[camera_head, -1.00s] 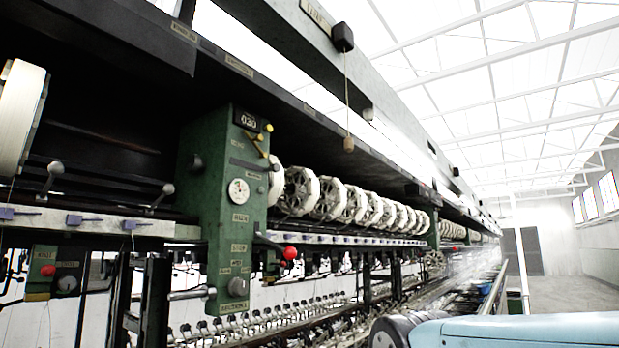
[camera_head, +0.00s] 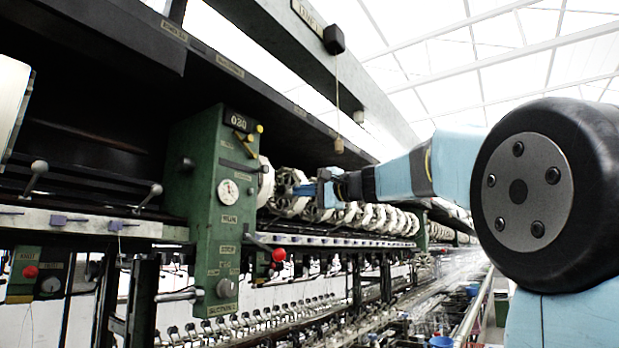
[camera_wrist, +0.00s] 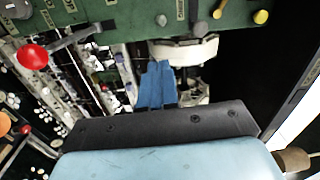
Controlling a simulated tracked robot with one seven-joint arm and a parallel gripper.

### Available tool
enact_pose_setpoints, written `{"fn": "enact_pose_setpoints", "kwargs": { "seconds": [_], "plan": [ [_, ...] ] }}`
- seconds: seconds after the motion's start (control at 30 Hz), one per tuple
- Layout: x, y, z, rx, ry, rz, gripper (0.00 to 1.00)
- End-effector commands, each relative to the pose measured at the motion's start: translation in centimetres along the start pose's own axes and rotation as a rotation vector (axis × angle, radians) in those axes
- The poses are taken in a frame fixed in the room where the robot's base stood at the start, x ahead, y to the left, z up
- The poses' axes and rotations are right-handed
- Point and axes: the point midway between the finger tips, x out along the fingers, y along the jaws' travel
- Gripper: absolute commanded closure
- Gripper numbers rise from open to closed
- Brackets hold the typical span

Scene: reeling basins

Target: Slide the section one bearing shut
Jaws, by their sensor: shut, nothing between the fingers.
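The green section post (camera_head: 217,200) stands left of centre, with a number plate, a round dial and several labels. I cannot make out for certain which part is the section one bearing. The row of white reels (camera_head: 350,215) runs back from the post; the nearest reel end (camera_wrist: 185,50) shows in the wrist view beside the green panel (camera_wrist: 110,20). My gripper (camera_head: 312,190) is in front of the near reels, right of the post. Its blue fingers (camera_wrist: 158,68) are shut and empty, close to the reel end; whether they touch it I cannot tell.
A lever with a red ball (camera_head: 278,254) sticks out low on the post; it also shows in the wrist view (camera_wrist: 32,55). A rail of small purple guides (camera_head: 330,240) runs under the reels. A cord with a wooden weight (camera_head: 339,146) hangs above my arm.

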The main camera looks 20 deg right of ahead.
Motion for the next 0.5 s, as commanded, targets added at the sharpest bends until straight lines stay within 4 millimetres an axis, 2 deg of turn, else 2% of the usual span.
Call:
{"fn": "enact_pose_setpoints", "kwargs": {
  "seconds": [0.03, 0.1, 0.2, 0.37, 0.5],
  "plan": [
    [0.4, -1.4, -1.0, 0.018, 0.006, -0.043, 1.00],
    [0.7, -3.0, -2.0, 0.040, 0.012, -0.092, 1.00],
    [0.9, -4.3, -2.7, 0.057, 0.015, -0.134, 1.00],
    [1.5, -4.9, -3.0, 0.064, 0.015, -0.151, 1.00],
    [2.7, -5.1, -3.0, 0.064, 0.015, -0.150, 1.00]
  ]
}}
